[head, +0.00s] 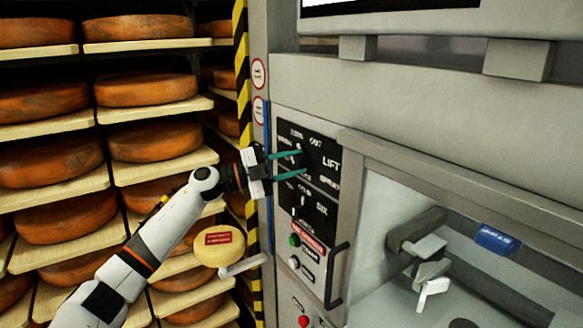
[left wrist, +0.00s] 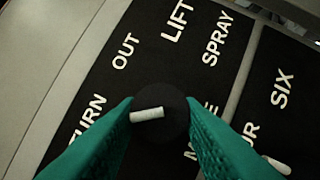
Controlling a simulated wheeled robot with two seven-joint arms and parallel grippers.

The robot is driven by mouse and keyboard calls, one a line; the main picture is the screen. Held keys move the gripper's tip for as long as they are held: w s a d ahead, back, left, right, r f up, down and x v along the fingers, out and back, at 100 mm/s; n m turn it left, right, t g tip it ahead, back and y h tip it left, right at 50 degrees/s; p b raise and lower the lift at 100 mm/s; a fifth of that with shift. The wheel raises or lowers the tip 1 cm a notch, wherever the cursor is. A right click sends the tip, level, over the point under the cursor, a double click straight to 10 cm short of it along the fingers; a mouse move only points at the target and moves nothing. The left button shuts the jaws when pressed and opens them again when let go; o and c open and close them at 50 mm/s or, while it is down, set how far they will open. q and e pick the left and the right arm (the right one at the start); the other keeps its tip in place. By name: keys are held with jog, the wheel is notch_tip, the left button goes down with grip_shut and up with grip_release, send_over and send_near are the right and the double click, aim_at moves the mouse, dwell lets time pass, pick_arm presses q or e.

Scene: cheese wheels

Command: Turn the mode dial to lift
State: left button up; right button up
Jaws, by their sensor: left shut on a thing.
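The mode dial (left wrist: 175,120) is a round black knob with a white pointer mark, on a black panel. In the left wrist view its mark points left, toward the word TURN (left wrist: 85,117). The word LIFT (left wrist: 178,20) is above the dial there, between OUT (left wrist: 123,51) and SPRAY (left wrist: 217,38). LIFT also shows in the head view (head: 331,163), right of the dial. My left gripper (head: 304,165) has its green fingers on both sides of the dial, shut on it. My right gripper is not in view.
Below the dial are another switch (head: 300,203), a green button (head: 294,240) and a black handle (head: 337,276). Racks of cheese wheels (head: 147,90) stand at left, beside a yellow-black striped post (head: 242,80). A glazed machine chamber (head: 460,260) is at right.

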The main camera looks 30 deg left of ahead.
pick_arm(q)
jog(key=m, duration=0.2)
jog(key=m+g, duration=0.1)
jog(key=m, duration=0.1)
jog(key=shift+r+g+y, duration=0.15)
jog(key=shift+g+y, duration=0.15)
jog(key=m+p, duration=0.1)
jog(key=m, duration=0.2)
jog(key=shift+r+g+y, duration=0.2)
jog(key=shift+g+y, duration=0.2)
jog(key=m+y, duration=0.1)
jog(key=m, duration=0.2)
jog(key=shift+y+p, duration=0.3)
jog(key=shift+p, duration=0.05)
jog(key=m, duration=0.1)
jog(key=m+y, duration=0.1)
jog(key=m, duration=0.1)
jog(key=shift+s+d+r+g+y+p, duration=0.1)
jog(key=shift+d+g+y+p, duration=0.05)
jog(key=shift+g+y+p, duration=0.15)
jog(key=shift+d+m+y, duration=0.1)
jog(key=shift+m+y, duration=0.5)
jog(key=shift+m, duration=0.3)
jog(key=shift+d+m+y+b, duration=0.1)
jog(key=shift+m+y+b, duration=0.2)
jog(key=shift+m+y, duration=0.6)
jog(key=shift+m, duration=0.3)
